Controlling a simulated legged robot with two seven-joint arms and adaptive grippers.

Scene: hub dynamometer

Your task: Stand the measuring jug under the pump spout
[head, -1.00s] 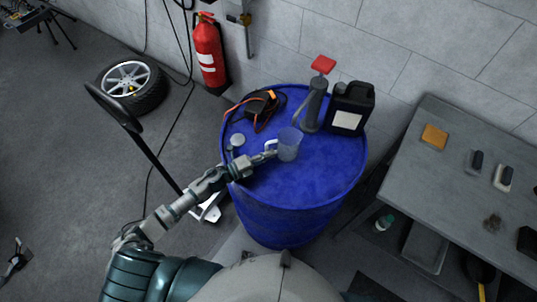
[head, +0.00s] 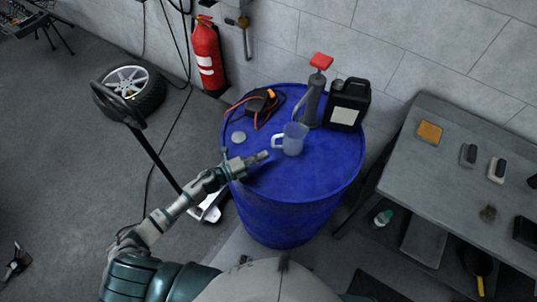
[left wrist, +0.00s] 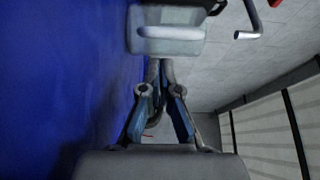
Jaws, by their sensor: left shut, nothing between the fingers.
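The clear measuring jug (head: 294,139) stands upright on the blue drum top (head: 325,165), its pale handle facing left. The hand pump (head: 313,100), with a red handle on top, stands behind it. The pump's spout (head: 299,107) reaches down to the left, close to the jug's rim; I cannot tell whether it is directly over the opening. My left gripper (head: 265,155) is shut and empty, in front and left of the jug, apart from its handle. In the left wrist view the jug (left wrist: 165,40) lies just beyond the shut fingers (left wrist: 160,75). My right gripper is not in view.
A black canister (head: 347,105) stands right of the pump. A black device with orange leads (head: 262,104) and a round grey cap (head: 238,137) lie on the drum's left. The drum's front right is clear. A grey bench (head: 460,170) stands to the right.

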